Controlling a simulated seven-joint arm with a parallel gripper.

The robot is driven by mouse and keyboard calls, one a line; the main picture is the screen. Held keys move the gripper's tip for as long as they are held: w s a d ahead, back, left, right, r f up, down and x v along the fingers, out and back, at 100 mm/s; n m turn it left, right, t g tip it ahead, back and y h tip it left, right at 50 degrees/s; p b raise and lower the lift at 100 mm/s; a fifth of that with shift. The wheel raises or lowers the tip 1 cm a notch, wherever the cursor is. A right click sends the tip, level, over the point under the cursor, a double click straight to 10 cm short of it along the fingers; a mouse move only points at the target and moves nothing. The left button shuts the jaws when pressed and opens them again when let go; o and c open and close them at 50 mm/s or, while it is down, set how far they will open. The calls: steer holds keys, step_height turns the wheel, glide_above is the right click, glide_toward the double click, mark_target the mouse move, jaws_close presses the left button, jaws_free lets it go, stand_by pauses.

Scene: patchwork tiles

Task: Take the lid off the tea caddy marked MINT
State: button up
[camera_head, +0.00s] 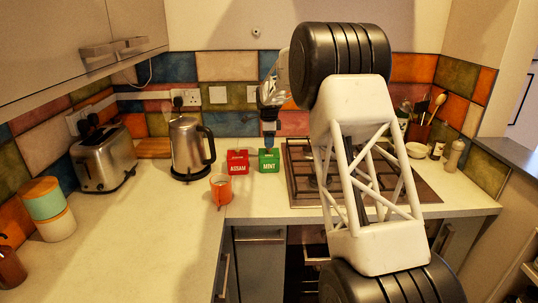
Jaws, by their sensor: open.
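The green tea caddy marked MINT (269,163) stands on the counter, just left of the hob. Its lid (269,152) appears to be on top, but the detail is small. A red caddy marked ASSAM (238,163) stands close to its left. My gripper (269,139) hangs pointing down directly over the MINT caddy, its tips at or just above the lid. It is open. I cannot tell whether the fingers touch the lid.
A steel kettle (188,147) and an orange mug (221,189) stand left of the caddies. The hob (300,178) lies right, behind my arm. A toaster (104,158) stands further left.

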mark_target(269, 151)
steer(key=shift+f, duration=1.55)
steer(key=shift+c, duration=0.3)
jaws_close()
